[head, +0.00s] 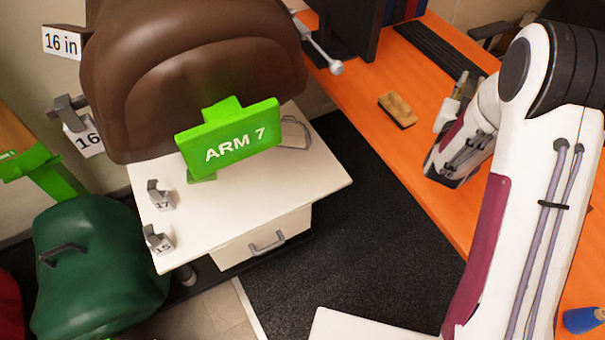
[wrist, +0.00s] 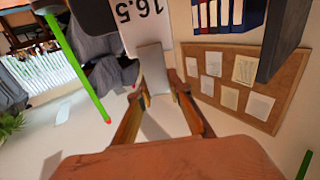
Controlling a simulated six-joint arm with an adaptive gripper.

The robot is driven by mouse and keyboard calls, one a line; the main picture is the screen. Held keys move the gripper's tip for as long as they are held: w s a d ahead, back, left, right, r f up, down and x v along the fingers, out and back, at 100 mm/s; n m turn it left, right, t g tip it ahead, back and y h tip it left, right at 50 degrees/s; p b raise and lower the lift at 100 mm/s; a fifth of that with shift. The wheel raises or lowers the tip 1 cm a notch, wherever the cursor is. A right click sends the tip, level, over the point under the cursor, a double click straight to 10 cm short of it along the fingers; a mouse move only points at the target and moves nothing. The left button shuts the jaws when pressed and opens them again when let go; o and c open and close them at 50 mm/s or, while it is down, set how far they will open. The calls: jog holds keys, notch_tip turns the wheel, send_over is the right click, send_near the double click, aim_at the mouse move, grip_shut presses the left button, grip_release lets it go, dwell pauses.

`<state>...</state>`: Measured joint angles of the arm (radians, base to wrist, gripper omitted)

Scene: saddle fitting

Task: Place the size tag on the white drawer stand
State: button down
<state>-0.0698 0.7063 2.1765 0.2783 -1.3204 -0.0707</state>
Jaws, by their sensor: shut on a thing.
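The white drawer stand (head: 240,185) is left of centre in the head view, with a drawer and grey handle in its front. In the wrist view, a white size tag (wrist: 146,22) marked 16.5, upside down in the picture, has a grey hook part. In the head view I cannot make out the fingertips or the held tag clearly; my arm is at the right.
A green saddle (head: 95,265) is lower left. The orange desk (head: 370,140) holds a brush (head: 397,108).

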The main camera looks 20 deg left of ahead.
jog(key=s+a+f+n+y, duration=0.25)
jog(key=s+a+y, duration=0.2)
jog(key=a, duration=0.85)
jog(key=s+a+f+n+g+y, duration=0.1)
jog(key=s+a+f+n+y, duration=0.3)
jog(key=a, duration=0.9)
jog(key=s+a+f+n+y, duration=0.1)
jog(key=s+a+f+y, duration=0.15)
jog(key=s+a, duration=0.7)
jog(key=s+a+f, duration=0.4)
jog(key=s+a, duration=0.4)
jog(key=a, duration=0.3)
jog(key=s+a+f, duration=0.4)
jog(key=s+a, duration=0.4)
jog(key=a, duration=0.3)
jog(key=shift+f+m+h, duration=0.25)
jog(key=shift+m+h, duration=0.05)
jog(key=shift+m, duration=0.05)
jog(key=shift+s, duration=0.1)
jog(key=shift+f, duration=0.1)
jog(key=shift+f, duration=2.8)
